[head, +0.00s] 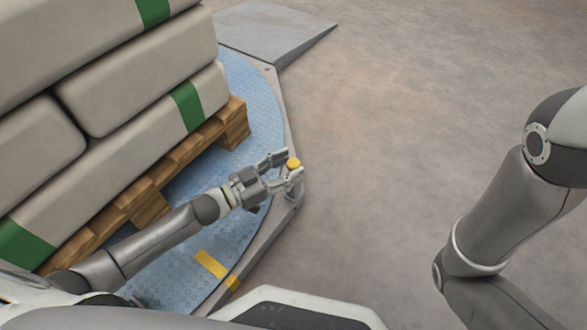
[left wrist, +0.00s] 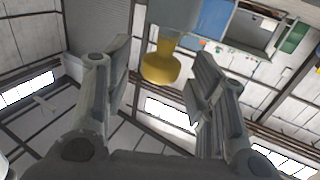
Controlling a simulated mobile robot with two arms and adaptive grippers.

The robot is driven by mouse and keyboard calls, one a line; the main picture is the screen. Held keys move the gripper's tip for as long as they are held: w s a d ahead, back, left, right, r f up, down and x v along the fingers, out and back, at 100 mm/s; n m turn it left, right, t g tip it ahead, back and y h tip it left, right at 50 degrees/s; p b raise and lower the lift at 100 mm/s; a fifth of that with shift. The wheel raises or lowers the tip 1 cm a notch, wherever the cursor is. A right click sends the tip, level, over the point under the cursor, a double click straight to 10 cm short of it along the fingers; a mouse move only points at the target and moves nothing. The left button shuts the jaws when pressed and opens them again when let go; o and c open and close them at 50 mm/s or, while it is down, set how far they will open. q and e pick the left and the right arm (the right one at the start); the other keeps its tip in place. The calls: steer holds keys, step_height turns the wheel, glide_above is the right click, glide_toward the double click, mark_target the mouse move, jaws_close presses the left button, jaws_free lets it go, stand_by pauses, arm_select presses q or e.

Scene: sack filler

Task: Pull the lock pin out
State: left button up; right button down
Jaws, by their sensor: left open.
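The lock pin's yellow knob (head: 293,163) stands at the edge of the round blue turntable (head: 262,88) in the head view. My left gripper (head: 283,166) is open, with its fingers around or right beside the knob. In the left wrist view the yellow knob (left wrist: 161,66) hangs from a grey block between the two spread fingers of my left gripper (left wrist: 160,85). A gap shows on both sides of it, with no clear touch. The pin's lower part is hidden in the head view. My right gripper is out of view; only its arm shows at the right.
A wooden pallet (head: 150,203) stacked with grey sacks (head: 140,128) with green bands stands on the turntable, left of my left arm. A grey ramp (head: 268,30) lies behind. A yellow mark (head: 212,265) is near the front. The concrete floor on the right is clear.

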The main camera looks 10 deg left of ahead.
arm_select(q)
steer(key=shift+b+x, duration=0.3)
steer(key=shift+x, duration=0.75)
jaws_close()
